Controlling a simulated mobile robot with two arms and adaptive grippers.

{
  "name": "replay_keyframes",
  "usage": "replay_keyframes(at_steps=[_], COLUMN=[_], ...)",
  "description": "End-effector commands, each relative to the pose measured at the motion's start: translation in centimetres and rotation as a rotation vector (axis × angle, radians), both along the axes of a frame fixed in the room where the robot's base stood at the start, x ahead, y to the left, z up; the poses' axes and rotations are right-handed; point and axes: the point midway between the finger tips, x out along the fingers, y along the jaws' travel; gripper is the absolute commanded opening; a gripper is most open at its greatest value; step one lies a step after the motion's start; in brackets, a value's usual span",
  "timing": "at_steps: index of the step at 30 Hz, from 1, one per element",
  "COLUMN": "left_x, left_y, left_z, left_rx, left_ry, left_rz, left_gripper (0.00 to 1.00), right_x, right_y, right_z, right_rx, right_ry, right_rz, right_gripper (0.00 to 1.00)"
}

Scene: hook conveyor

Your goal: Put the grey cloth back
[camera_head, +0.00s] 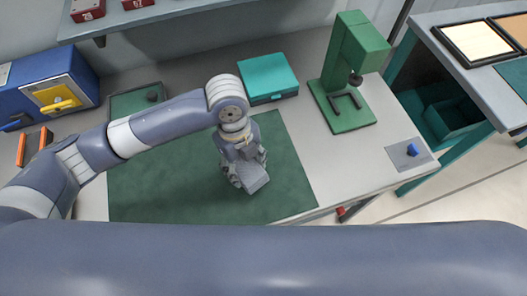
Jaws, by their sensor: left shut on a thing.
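My left gripper (246,172) points down over the dark green mat (160,190) near the middle of the workbench. It is shut on a small grey piece (254,185), which looks like the grey cloth; the gripper's own grey parts make its outline hard to tell. I cannot tell whether the piece touches the mat. No other grey cloth shows. My right gripper is not in view.
A teal case (268,77) lies behind the mat. A green press-like stand (347,75) is to its right, and a blue item (412,150) lies on a grey pad. A blue machine (50,85) stands at the left. A shelf (160,14) overhangs the back.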

Motion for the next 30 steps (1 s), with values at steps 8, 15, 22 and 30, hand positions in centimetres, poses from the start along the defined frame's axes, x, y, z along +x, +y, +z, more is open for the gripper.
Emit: replay_keyframes(at_steps=[8, 15, 22, 30], left_x=[3.8, 4.8, 4.8, 4.8], left_y=[-3.6, -4.5, -4.5, -4.5], left_z=[-0.3, -0.8, -3.6, -4.2], left_rx=[0.0, 0.001, 0.002, 0.0], left_ry=[0.0, 0.002, 0.001, -0.001], left_rz=[0.001, 0.001, 0.002, 0.0], left_gripper=[0.3, 0.3, 0.3, 0.3], right_x=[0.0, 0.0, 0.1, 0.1], right_y=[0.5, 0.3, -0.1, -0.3], right_z=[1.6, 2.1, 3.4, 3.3], right_rx=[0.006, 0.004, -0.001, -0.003], right_ry=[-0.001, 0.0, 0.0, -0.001], right_rz=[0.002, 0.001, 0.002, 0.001], right_gripper=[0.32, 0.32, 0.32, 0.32])
